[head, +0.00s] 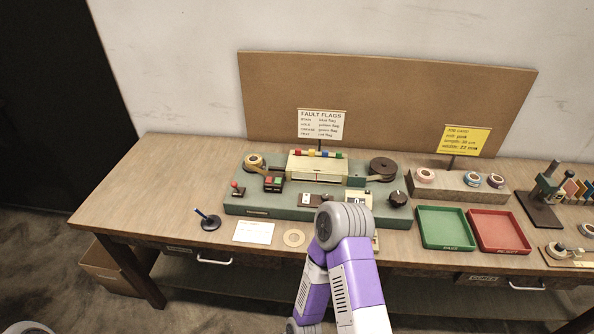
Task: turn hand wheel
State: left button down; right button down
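A green tape-winding machine (270,211) stands on the wooden table. A black round knob (398,199), which looks like the hand wheel, sits at its front right corner. A dark reel (383,168) is behind the knob, and a tan tape roll (254,162) is at the machine's back left. A purple and grey arm of mine rises from the bottom and bends in front of the machine, left of the knob. It hides part of the machine's front edge. Neither of my grippers shows, and nothing is seen touching the knob.
A green tray (446,246) and a red tray (524,247) lie right of the machine. Tape rolls sit on a wooden block (429,188) behind them. A pen stand (209,222), white card (253,232) and tape ring (294,238) are at the front left. The table's left end is clear.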

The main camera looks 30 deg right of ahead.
aim_at(397, 198)
jog(key=z, duration=1.85)
jog(key=k, duration=0.6)
jog(key=u, duration=0.55)
jog(key=i, duration=1.1)
